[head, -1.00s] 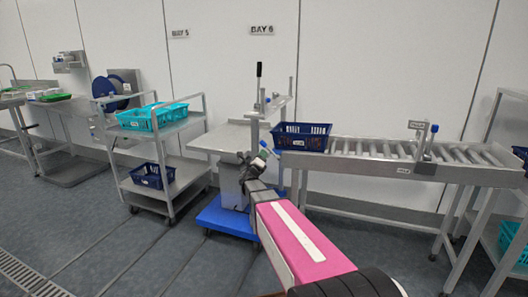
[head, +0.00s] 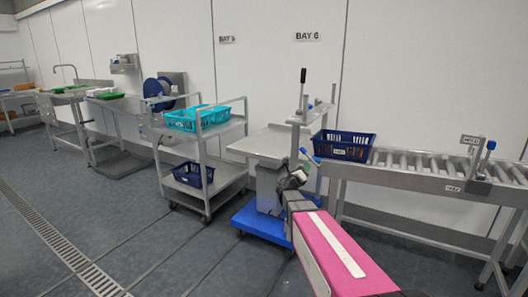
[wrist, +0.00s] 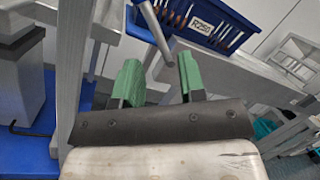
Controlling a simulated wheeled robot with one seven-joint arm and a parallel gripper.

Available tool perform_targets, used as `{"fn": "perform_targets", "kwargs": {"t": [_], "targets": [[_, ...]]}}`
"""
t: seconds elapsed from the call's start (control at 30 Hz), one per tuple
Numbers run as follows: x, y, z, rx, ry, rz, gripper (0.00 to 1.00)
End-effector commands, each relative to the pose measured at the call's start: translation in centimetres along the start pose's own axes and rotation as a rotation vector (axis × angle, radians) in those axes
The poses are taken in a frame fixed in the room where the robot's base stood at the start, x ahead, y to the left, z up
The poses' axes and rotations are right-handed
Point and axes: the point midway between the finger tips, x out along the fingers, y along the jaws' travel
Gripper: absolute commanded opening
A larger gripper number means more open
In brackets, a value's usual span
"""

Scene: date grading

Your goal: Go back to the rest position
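My gripper shows in the wrist view (wrist: 158,80) with two green fingers standing well apart. Nothing is between them in the grip; a grey post and frame show behind the gap. In the head view my pink arm link reaches forward, and my gripper (head: 294,178) is small at its far end, in front of the lift table on a blue base. The fingers are hard to make out there.
A navy crate (head: 343,146) with dates sits on the roller conveyor's left end (head: 425,165); it also shows in the wrist view (wrist: 205,22). A cart (head: 205,150) carries a turquoise crate (head: 195,118) above and a navy crate (head: 193,174) below. Open floor lies left.

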Motion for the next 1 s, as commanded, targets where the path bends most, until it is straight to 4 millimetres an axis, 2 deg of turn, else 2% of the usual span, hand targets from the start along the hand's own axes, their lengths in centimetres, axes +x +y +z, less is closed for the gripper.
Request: {"fn": "perform_targets", "kwargs": {"t": [0.03, 0.27, 0.47, 0.6, 0.8, 1.0], "targets": [[-0.7, -0.9, -1.1, 0.084, 0.051, -0.009, 0.37], [-4.3, -3.5, -7.3, 0.595, 0.355, -0.114, 0.37], [-9.3, -4.8, -12.6, 1.051, 0.648, -0.307, 0.37], [-13.6, -5.1, -15.7, 1.338, 0.849, -0.499, 0.37], [-20.7, -5.0, -18.4, 1.677, 1.124, -0.867, 0.37], [-28.0, -4.7, -18.9, 1.89, 1.367, -1.339, 0.37]]}}
